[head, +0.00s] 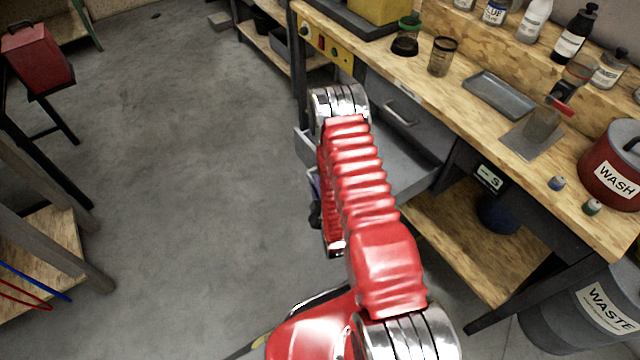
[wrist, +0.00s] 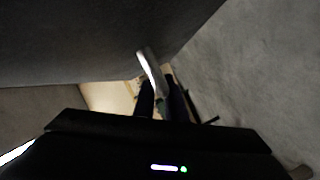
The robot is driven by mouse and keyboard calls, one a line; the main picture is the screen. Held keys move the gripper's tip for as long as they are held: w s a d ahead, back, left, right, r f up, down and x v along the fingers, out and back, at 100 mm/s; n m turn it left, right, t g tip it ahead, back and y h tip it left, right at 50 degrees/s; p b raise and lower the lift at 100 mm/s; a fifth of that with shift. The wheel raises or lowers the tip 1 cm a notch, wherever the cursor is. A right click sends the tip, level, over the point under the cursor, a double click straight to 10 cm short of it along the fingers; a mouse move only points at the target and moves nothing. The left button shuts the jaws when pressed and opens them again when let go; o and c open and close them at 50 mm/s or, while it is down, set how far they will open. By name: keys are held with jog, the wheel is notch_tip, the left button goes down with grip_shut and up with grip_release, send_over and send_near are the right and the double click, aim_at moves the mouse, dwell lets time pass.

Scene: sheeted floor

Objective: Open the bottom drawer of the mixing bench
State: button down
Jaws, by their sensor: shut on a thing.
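The mixing bench (head: 460,92) stands at the right in the head view. Its upper drawer (head: 378,92), with a metal bar handle, is closed. Below it the grey bottom drawer (head: 413,160) stands out from the bench, its inside partly showing; my red arm hides much of its front. In the wrist view, the dark fingers of my gripper (wrist: 161,92) sit on either side of a silver bar handle (wrist: 147,62), shut on it. The drawer's grey front (wrist: 90,40) fills the upper left there. My gripper is mostly hidden behind my arm in the head view.
Bottles, jars, a tray (head: 499,95) and a red WASH pot (head: 612,165) stand on the bench top. A WASTE bin (head: 590,305) is at the lower right. The floor (head: 190,170) left of my arm is clear. A red box (head: 38,58) stands far left.

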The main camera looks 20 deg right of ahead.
jog(key=shift+s+f, duration=0.15)
jog(key=shift+f, duration=0.1)
jog(key=c, duration=2.1)
grip_release()
jog(key=shift+o, duration=1.4)
jog(key=shift+w+r, duration=0.15)
jog(key=shift+w, duration=0.05)
jog(key=shift+s, duration=0.15)
jog(key=v, duration=1.3)
jog(key=shift+s, duration=0.25)
